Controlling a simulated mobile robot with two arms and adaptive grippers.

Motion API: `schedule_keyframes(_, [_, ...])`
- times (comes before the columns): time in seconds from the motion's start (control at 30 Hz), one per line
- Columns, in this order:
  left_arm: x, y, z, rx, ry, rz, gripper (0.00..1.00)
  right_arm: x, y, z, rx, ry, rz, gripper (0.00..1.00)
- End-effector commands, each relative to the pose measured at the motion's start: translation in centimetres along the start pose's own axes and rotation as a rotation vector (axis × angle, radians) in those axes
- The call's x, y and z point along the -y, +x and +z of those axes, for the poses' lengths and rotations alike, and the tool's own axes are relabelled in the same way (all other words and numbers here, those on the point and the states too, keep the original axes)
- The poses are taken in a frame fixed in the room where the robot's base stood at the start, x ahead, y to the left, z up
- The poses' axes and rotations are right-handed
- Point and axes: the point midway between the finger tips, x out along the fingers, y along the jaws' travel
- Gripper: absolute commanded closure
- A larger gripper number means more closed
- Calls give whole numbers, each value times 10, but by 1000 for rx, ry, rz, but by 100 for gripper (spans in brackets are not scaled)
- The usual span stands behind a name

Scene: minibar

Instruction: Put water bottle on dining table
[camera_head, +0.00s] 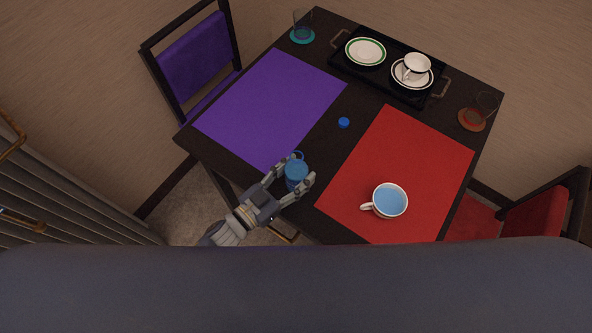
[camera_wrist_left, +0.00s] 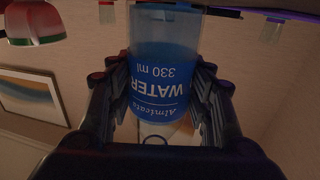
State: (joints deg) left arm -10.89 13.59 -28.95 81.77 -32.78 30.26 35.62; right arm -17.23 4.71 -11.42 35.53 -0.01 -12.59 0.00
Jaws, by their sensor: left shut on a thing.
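The blue water bottle (camera_head: 296,178) is between the fingers of my left gripper (camera_head: 299,170), at the front edge of the dark dining table (camera_head: 331,143). It also shows in the left wrist view (camera_wrist_left: 163,85), with its "WATER 330 ml" label upside down in the picture. The fingers of my left gripper (camera_wrist_left: 165,100) are shut around the bottle there. Whether the bottle's base touches the tabletop cannot be told. My right gripper is not in view.
A purple mat (camera_head: 270,108) and a red mat (camera_head: 400,165) cover much of the table. A mug (camera_head: 389,201) stands on the red mat. A small blue cap (camera_head: 343,122) lies between the mats. A black tray (camera_head: 385,82) holds plates and a cup. Glasses stand at two corners.

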Motion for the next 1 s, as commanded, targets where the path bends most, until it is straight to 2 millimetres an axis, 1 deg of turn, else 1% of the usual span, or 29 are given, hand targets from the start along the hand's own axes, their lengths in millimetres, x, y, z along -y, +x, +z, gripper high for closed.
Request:
schedule_keyframes(0.1, [0, 0, -1, -2, 0, 1, 87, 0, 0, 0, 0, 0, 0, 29])
schedule_keyframes(0.23, [0, 0, 3, -2, 0, 1, 87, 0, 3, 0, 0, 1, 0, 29])
schedule_keyframes(0.27, [0, 0, 2, 0, 0, 1, 46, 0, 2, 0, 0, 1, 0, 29])
schedule_keyframes(0.3, [0, 0, 2, 0, 0, 1, 37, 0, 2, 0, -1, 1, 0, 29])
schedule_keyframes(0.33, [0, 0, 2, 0, 0, 1, 32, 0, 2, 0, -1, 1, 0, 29])
schedule_keyframes(0.63, [0, 0, 2, 0, 0, 1, 32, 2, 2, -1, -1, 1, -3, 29])
schedule_keyframes(0.73, [0, 0, -2, 0, 0, 0, 32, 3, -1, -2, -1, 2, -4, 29])
schedule_keyframes(0.87, [0, -17, 3, 4, 1, 1, 32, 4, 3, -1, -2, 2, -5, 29])
schedule_keyframes(1.0, [-1, -47, 4, 5, 0, 2, 32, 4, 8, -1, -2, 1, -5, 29])
